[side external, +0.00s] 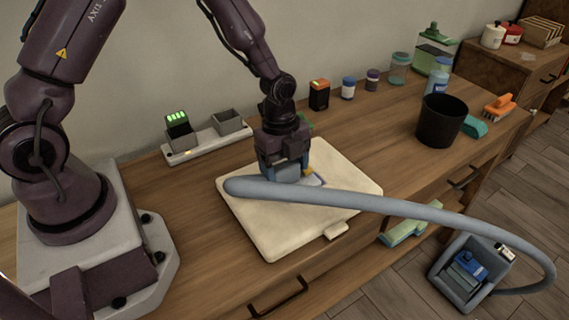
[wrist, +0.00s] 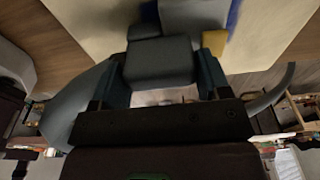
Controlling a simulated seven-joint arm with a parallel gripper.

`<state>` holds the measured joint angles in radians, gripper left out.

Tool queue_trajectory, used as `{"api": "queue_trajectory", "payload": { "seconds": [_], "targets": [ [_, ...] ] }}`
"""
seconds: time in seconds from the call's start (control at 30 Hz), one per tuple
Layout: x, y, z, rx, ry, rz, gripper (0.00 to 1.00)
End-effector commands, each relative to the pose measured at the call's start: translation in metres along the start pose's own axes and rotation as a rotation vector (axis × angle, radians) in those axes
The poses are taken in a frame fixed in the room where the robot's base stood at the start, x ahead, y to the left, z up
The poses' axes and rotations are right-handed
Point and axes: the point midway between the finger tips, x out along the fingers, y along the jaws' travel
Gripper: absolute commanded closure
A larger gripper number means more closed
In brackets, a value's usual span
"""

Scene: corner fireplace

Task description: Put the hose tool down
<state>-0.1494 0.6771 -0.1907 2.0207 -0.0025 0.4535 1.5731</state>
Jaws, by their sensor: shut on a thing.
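The hose tool (wrist: 160,62) is a grey-blue block held between the two fingers of my gripper (wrist: 162,85) in the wrist view. In the side view my gripper (side external: 287,168) is shut on it, low over the cream board (side external: 260,235). A thick grey-blue hose (side external: 400,207) runs from the tool across the board, over the table's front edge and down to a grey box on the floor. A small blue, white and yellow item (side external: 314,179) shows just right of the gripper. I cannot tell whether the tool touches the board.
A black bin (side external: 440,121) stands at the right, with an orange brush (side external: 499,107) past it. Several small jars line the wall. A white holder (side external: 208,143) with a green-lit device (side external: 178,125) sits behind the board. The grey box (side external: 470,270) is on the floor.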

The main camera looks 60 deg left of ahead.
Motion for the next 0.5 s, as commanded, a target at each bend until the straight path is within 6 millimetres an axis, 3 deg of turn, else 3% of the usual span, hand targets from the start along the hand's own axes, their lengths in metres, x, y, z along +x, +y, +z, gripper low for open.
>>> {"api": "queue_trajectory", "payload": {
  "seconds": [0.03,0.1,0.13,0.5],
  "targets": [
    [0.0003,-0.0001,0.0,0.0,0.0,0.0,0.23],
    [0.0002,-0.0001,0.0,0.0,0.0,0.0,0.07],
    [0.0002,-0.0001,0.0,0.0,0.0,0.0,0.04],
    [-0.0081,-0.0007,-0.0003,0.0,0.0,-0.003,0.04]
  ]
}}
